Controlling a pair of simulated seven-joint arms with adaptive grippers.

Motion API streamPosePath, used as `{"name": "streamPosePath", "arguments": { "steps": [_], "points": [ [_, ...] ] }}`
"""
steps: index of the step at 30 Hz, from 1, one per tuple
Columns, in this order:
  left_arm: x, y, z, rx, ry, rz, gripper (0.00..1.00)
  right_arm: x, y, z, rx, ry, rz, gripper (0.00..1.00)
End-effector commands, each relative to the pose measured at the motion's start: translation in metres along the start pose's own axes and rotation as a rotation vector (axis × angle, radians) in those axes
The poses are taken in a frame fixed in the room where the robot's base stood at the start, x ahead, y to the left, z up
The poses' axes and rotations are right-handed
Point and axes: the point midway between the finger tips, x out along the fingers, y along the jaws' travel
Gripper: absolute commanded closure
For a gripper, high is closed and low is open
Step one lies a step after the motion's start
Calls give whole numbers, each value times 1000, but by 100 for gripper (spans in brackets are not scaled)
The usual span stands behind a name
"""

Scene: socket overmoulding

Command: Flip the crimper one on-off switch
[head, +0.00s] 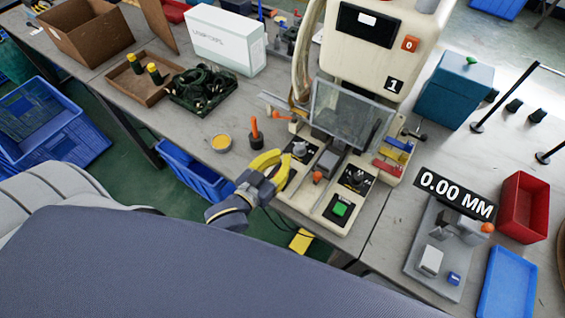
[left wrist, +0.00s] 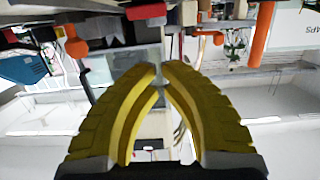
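Crimper one (head: 345,45) is the cream machine with a black "1" label (head: 393,85). A clear guard (head: 347,115) stands over the work area. My left gripper (head: 284,156), with yellow fingers, is at the left front edge of the machine's base, well below the "0". In the left wrist view its fingertips (left wrist: 159,70) nearly meet, with nothing seen between them. My right gripper is out of view.
A teal box (head: 454,88) is right of the machine. A gauge showing 0.00 MM (head: 440,255), a red bin (head: 525,205) and a blue tray (head: 508,285) are at right.

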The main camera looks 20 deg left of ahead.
Motion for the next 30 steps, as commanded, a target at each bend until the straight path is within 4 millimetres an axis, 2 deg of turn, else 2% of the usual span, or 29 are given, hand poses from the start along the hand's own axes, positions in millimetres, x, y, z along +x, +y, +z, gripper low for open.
{"name": "streamPosePath", "arguments": {
  "steps": [1, 6, 15, 21, 30],
  "points": [
    [-11, 0, -1, 0, -5, 0, 100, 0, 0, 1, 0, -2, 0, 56],
    [-39, 0, -10, 1, -4, 1, 100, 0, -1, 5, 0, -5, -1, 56],
    [-74, 0, -20, 1, -5, 0, 100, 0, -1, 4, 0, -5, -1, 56],
    [-83, 0, -24, 2, -4, 0, 100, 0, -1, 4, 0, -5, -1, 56],
    [-84, 0, -24, 1, -3, 0, 100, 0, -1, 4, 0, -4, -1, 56]
  ]
}}
